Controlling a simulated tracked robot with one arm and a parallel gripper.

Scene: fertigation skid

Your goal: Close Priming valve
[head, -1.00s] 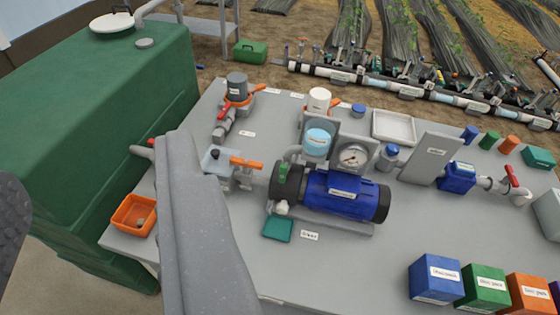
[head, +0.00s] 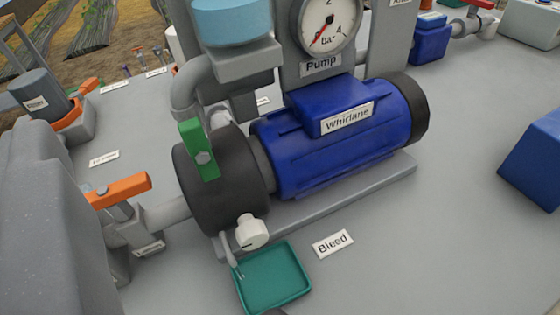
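No label reading "Priming" is legible in the head view. A green lever handle (head: 200,148) stands on the black pump head (head: 222,195), its long side roughly upright in the picture. An orange lever handle (head: 118,190) sits on the grey inlet pipe to the left, roughly in line with the pipe. A white round knob (head: 251,232) is low on the pump head, above a teal tray (head: 273,282) beside the label "Bleed" (head: 332,243). My gripper is not in view; a grey part of my arm covers the left edge.
The blue pump motor (head: 335,140) stands right of the pump head. A pressure gauge (head: 327,22) and pale blue cup (head: 232,18) rise behind it. A blue box (head: 535,160) stands at the right. The bench between is clear.

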